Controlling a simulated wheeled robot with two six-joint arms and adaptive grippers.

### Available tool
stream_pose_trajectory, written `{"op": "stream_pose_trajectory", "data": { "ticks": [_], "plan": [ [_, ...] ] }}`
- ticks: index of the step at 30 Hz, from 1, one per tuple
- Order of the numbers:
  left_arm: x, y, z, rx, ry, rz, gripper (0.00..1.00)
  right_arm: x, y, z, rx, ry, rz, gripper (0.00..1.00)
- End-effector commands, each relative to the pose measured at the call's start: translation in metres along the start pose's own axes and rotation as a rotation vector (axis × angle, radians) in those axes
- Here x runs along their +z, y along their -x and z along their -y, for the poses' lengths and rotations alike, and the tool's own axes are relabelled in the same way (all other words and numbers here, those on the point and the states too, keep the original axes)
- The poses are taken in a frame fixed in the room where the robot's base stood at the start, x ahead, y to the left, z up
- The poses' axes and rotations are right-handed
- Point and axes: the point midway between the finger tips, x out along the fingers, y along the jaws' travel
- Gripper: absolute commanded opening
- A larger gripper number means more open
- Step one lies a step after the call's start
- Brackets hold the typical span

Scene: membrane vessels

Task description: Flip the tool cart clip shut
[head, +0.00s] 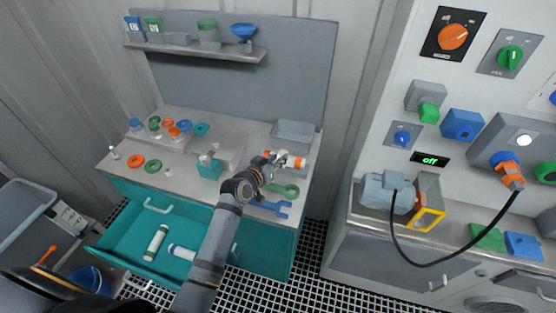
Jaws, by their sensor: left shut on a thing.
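My left gripper (281,160) reaches over the right end of the grey worktop and is shut on a small white and orange cylinder-like piece (297,162). The fingertips are small here and partly hidden by the wrist. At the left edge stands a grey cart (27,211), cut off by the frame. A grey fitting with small dark and light parts (68,216) is on its right side. I cannot make out which part is the clip or whether it is open. My left gripper is far from this cart. My right gripper is not in view.
A teal drawer (129,239) stands open below the worktop (140,182), with bottles inside. A blue wrench (272,208) and green tool (288,190) lie near my gripper. A control panel and black cable (394,232) are at right. A blue bucket (84,281) is lower left.

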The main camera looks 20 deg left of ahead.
Motion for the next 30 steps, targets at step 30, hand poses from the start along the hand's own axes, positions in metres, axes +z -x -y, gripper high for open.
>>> {"op": "stream_pose_trajectory", "data": {
  "ticks": [30],
  "plan": [
    [0.030,0.002,0.004,0.000,0.002,0.032,0.24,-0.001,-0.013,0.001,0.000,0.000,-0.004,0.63]
  ]
}}
